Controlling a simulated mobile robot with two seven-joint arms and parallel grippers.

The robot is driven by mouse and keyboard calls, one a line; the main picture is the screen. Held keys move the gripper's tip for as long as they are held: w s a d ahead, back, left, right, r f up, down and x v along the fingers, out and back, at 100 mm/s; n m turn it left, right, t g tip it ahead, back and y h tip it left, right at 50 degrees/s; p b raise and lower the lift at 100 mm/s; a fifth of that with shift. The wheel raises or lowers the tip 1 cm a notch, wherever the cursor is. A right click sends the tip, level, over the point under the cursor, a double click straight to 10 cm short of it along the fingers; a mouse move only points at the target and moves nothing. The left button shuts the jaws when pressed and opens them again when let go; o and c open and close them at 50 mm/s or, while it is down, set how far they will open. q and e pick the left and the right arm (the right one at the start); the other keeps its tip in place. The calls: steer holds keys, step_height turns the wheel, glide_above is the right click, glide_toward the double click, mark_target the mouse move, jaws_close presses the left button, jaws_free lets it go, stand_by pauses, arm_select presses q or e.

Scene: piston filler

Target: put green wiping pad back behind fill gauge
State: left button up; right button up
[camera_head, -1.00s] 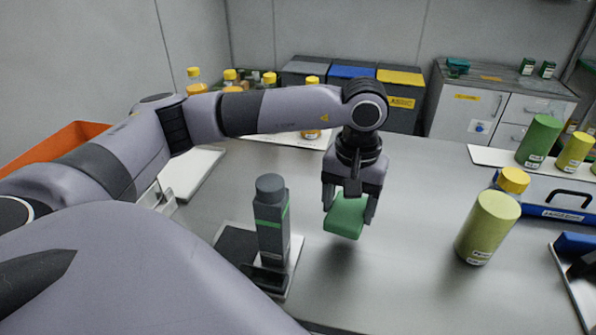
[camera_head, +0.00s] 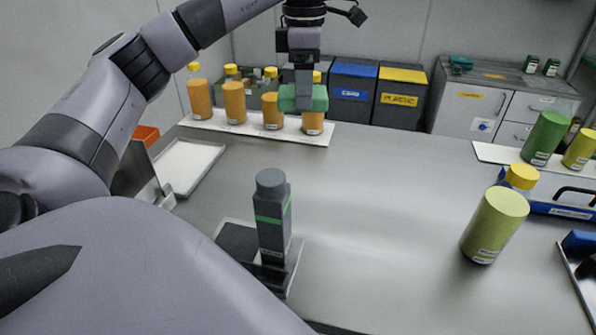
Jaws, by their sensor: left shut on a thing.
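The green wiping pad (camera_head: 303,99) is a green block held in my left gripper (camera_head: 303,90). The gripper points down and is shut on the pad, high above the table, in front of the orange bottles in the picture. The fill gauge, as far as I can tell, is the dark grey upright device with a green band (camera_head: 272,215). It stands on a small base plate at the near middle-left of the table. The pad appears well beyond and above it, apart from it. My right gripper is not in view.
Several orange bottles (camera_head: 235,103) with yellow caps stand on a white mat at the back left. An empty white tray (camera_head: 186,166) lies at the left. The table's middle is clear.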

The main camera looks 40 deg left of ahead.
arm_select(q)
steer(key=shift+s+a+r+n, duration=0.1)
steer(key=shift+a+r+n, duration=0.35)
steer(key=shift+n, duration=0.25)
step_height(320, 180, down, 4)
steer(key=shift+f+b, duration=0.25)
steer(key=shift+b, duration=0.9)
step_height(320, 180, down, 11)
steer(key=shift+r, duration=0.15)
steer(key=shift+f+b, duration=0.3)
steer(key=shift+f, duration=2.05)
steer(key=shift+f, duration=0.1)
steer(key=o, duration=1)
